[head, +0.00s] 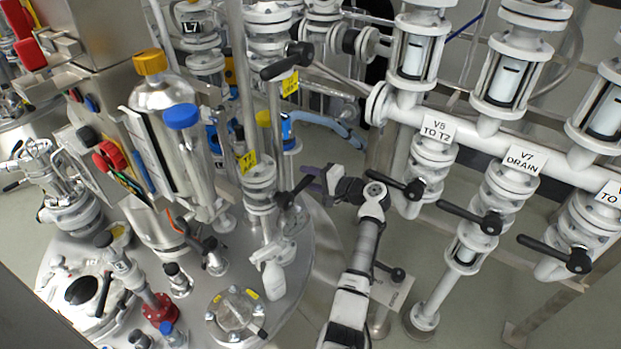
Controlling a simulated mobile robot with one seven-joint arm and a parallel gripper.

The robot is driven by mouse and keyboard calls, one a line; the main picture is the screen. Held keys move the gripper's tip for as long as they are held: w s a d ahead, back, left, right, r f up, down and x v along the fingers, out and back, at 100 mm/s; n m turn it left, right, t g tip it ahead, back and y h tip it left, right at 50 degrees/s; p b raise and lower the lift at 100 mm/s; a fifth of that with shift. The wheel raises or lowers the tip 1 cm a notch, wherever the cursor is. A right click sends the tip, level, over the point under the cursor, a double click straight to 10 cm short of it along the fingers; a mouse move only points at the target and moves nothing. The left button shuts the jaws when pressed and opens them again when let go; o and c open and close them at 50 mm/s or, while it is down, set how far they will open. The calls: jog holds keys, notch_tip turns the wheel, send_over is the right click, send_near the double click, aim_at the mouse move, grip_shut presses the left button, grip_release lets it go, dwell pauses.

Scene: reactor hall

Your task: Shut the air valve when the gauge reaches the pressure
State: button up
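My gripper (315,180) is at the middle of the head view, at the end of my white arm, pointing left. Its dark purple fingers are close to a black lever handle (290,193) on a white pipe fitting. I cannot tell whether they touch the handle or whether they are open or shut. A yellow tag (247,161) sits on this pipe; its text is too small to read surely. I cannot tell which handle is the air valve.
A white manifold on the right has black-handled valves labelled V8 TO T2 (437,128) and V7 DRAIN (525,159). A steel reactor lid (310,250) with several fittings fills the lower left. Blue hoses (335,125) run behind my gripper. Grey floor (430,265) shows between lid and manifold.

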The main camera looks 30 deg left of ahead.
jog(key=shift+d, duration=0.1)
jog(key=b+v, duration=0.3)
jog(key=v, duration=1)
jog(key=shift+d, duration=0.35)
jog(key=shift+r, duration=0.1)
